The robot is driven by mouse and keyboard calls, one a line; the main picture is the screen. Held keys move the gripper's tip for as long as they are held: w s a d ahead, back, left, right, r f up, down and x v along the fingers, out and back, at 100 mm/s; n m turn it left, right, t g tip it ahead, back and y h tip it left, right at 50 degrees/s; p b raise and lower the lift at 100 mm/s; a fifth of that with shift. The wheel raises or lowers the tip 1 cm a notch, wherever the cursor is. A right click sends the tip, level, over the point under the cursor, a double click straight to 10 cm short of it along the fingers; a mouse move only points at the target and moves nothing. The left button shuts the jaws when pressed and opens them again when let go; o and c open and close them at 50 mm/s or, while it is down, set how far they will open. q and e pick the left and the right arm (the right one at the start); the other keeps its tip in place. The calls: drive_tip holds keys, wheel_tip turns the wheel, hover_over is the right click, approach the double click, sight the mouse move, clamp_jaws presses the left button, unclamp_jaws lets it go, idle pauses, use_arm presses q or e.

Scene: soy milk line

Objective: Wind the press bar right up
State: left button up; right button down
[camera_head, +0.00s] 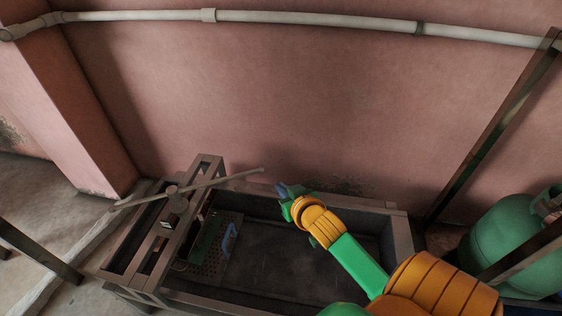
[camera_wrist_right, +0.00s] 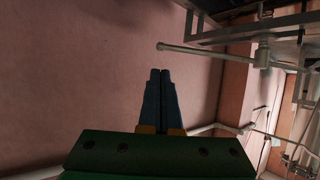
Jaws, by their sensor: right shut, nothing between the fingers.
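The press frame (camera_head: 208,165) stands at the left of a dark trough. A long handle bar (camera_head: 222,180) with a hub (camera_head: 172,190) lies across its top, its right end reaching toward my gripper. The bar also shows in the right wrist view (camera_wrist_right: 215,52). Under the frame is a perforated plate (camera_head: 228,246) with a blue handle (camera_head: 229,240); the press bar itself I cannot make out clearly. My right gripper (camera_head: 283,188) is shut and empty, just right of the handle's end and apart from it. Its fingertips show in the wrist view (camera_wrist_right: 160,72). My left gripper is not in view.
The trough (camera_head: 290,262) has a wooden rim and open space inside. A pink wall (camera_head: 300,100) with a white pipe (camera_head: 310,18) is behind. A green gas cylinder (camera_head: 510,240) and a slanted post (camera_head: 490,135) stand at the right.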

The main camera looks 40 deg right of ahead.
drive_tip(key=b, duration=0.4)
approach(262, 171)
drive_tip(key=b+x, duration=0.3)
drive_tip(key=x, duration=0.3)
drive_tip(key=shift+w+f, duration=0.15)
drive_tip(key=shift+w, duration=0.05)
drive_tip(key=shift+w+d, duration=0.1)
drive_tip(key=shift+w, duration=0.1)
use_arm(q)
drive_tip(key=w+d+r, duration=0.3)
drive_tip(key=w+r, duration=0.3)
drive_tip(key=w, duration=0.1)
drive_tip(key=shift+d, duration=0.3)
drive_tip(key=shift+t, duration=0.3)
